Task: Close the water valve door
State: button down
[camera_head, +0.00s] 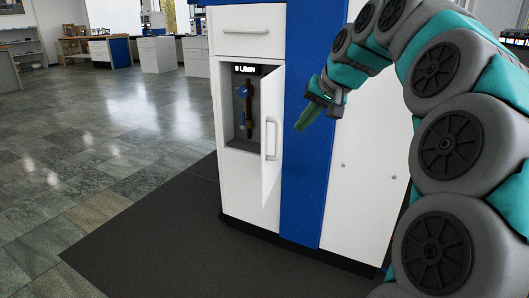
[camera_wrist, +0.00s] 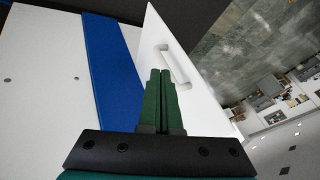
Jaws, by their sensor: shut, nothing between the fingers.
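The water valve door (camera_head: 271,136) is a white panel with a pale vertical handle (camera_head: 271,139). It stands ajar, swung outward from a recess (camera_head: 240,110) in the white and blue cabinet. Inside the recess are a brown pipe (camera_head: 249,105), small blue parts and a display at the top. My gripper (camera_head: 303,121) is shut and empty, its green fingers to the right of the door in the head view. In the wrist view my gripper (camera_wrist: 162,75) points toward the door (camera_wrist: 200,95), its tips appearing beside the handle (camera_wrist: 176,65). I cannot tell whether they touch the door.
A closed drawer (camera_head: 247,30) is above the recess. A blue panel (camera_head: 306,130) and a white panel (camera_head: 365,175) lie right of the door. A dark mat (camera_head: 150,235) covers the floor in front. The tiled floor (camera_head: 100,120) at left is clear, with benches behind.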

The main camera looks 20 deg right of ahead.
send_near(264, 151)
notch_tip(264, 151, down, 3)
jog(key=d, duration=0.3)
jog(key=w+a, duration=0.1)
jog(key=w+a+f, duration=0.1)
jog(key=shift+w+a, duration=0.2)
jog(key=shift+a, duration=0.05)
jog(key=shift+w+a, duration=0.35)
jog(key=shift+a, duration=0.1)
